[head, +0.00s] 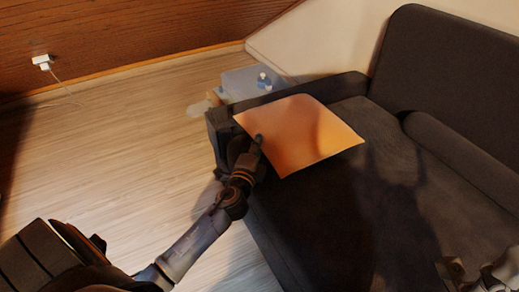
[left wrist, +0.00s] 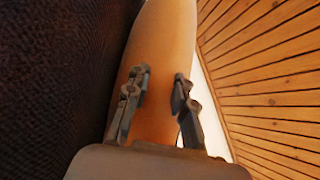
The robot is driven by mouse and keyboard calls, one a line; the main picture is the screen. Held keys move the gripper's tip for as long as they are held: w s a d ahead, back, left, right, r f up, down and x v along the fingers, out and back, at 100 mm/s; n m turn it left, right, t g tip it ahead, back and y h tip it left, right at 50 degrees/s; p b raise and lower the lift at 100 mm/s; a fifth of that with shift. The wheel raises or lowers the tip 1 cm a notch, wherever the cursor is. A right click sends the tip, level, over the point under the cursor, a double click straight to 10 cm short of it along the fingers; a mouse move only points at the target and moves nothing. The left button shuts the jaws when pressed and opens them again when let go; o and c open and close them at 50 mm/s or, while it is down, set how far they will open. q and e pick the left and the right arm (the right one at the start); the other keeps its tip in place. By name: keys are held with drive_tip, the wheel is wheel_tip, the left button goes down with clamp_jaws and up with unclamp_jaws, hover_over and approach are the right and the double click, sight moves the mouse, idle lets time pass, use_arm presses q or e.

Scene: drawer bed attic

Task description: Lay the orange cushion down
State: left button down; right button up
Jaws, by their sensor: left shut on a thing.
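The orange cushion (head: 305,132) is flat and roughly square, and it is over the near-left end of the dark sofa (head: 345,230), by the armrest. My left gripper (head: 258,146) is shut on its near-left edge. In the left wrist view the cushion (left wrist: 165,50) runs up between the two fingers of my left gripper (left wrist: 158,100), with dark fabric close on the left. I cannot tell whether the cushion touches the seat. Part of my right gripper (head: 470,274) shows at the bottom right corner; its fingertips are unclear.
A grey bolster (head: 465,160) lies along the sofa's backrest (head: 450,70). A small bluish box or table (head: 250,80) with small items stands behind the armrest (head: 300,92). The wooden floor (head: 120,140) on the left is clear. A white charger (head: 42,62) is on the wall.

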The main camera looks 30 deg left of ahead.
use_arm(q)
drive_tip(key=shift+f, duration=0.15)
drive_tip(key=c, duration=1.1)
unclamp_jaws()
drive_tip(key=shift+c, duration=0.2)
drive_tip(key=shift+s+d, duration=0.1)
drive_tip(key=shift+s, duration=0.05)
drive_tip(key=v, duration=1.1)
drive_tip(key=shift+s, duration=0.35)
